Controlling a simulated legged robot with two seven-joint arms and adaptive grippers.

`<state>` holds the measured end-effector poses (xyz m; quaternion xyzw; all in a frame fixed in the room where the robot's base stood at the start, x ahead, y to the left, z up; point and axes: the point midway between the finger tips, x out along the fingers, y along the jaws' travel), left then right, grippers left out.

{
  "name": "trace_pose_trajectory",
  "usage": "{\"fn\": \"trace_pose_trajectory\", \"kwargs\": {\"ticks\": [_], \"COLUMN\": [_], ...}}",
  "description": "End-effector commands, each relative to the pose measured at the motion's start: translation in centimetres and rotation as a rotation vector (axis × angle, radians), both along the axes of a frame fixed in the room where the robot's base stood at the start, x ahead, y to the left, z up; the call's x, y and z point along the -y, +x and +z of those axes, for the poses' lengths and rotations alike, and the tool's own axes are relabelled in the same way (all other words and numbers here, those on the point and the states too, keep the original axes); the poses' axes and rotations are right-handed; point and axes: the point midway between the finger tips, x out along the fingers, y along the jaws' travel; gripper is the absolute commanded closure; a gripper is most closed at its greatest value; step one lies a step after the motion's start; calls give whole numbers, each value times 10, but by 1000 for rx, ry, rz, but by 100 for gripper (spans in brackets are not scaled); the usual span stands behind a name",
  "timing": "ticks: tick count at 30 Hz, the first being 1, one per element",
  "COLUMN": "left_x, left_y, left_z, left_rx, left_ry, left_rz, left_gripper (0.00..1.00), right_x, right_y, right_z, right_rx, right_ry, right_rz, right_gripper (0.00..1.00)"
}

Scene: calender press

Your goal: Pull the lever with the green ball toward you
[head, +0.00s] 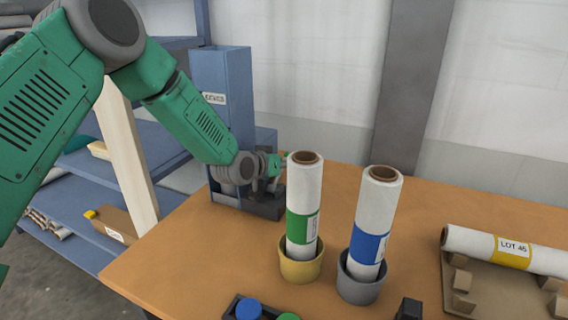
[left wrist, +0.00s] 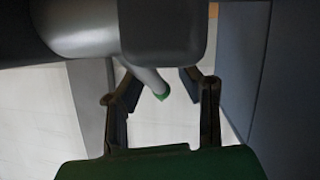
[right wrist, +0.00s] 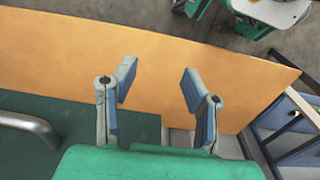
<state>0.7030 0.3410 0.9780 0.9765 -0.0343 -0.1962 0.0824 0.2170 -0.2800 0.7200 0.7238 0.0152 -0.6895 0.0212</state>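The press (head: 221,85) is a blue box-like machine with a label, at the back left of the orange table. In the left wrist view a thin grey lever (left wrist: 147,78) slants down from a large grey body and ends in a small green ball (left wrist: 164,93). My left gripper (left wrist: 158,78) is open, with the ball between its spread fingers and no finger visibly touching it. In the head view my left wrist is beside the press; the lever is hidden there. My right gripper (right wrist: 157,80) is open and empty in the right wrist view, with the table's orange surface beyond it.
A green-banded roll (head: 304,200) stands in a yellow pot (head: 301,270), close right of my left gripper. A blue-banded roll (head: 375,220) stands in a grey pot (head: 360,288). A yellow-banded roll (head: 480,245) lies on a cradle at right. Blue shelves (head: 75,245) stand left.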

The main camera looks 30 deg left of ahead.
Motion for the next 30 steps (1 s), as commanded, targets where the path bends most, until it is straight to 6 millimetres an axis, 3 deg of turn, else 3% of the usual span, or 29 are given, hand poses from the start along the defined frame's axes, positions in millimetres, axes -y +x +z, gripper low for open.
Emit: {"fn": "trace_pose_trajectory", "kwargs": {"ticks": [6,9,30], "left_x": [0,0,-1], "left_y": [0,0,-1], "left_z": [0,0,7], "left_rx": [0,-1,3], "left_ry": [0,-1,-1], "left_rz": [0,0,1], "left_gripper": [68,100,100], "right_x": [0,0,0], "right_y": [0,0,0], "right_z": [0,0,2], "right_rx": [0,0,0], "right_ry": [0,0,0], "right_rz": [0,0,0], "right_gripper": [60,60,60]}}
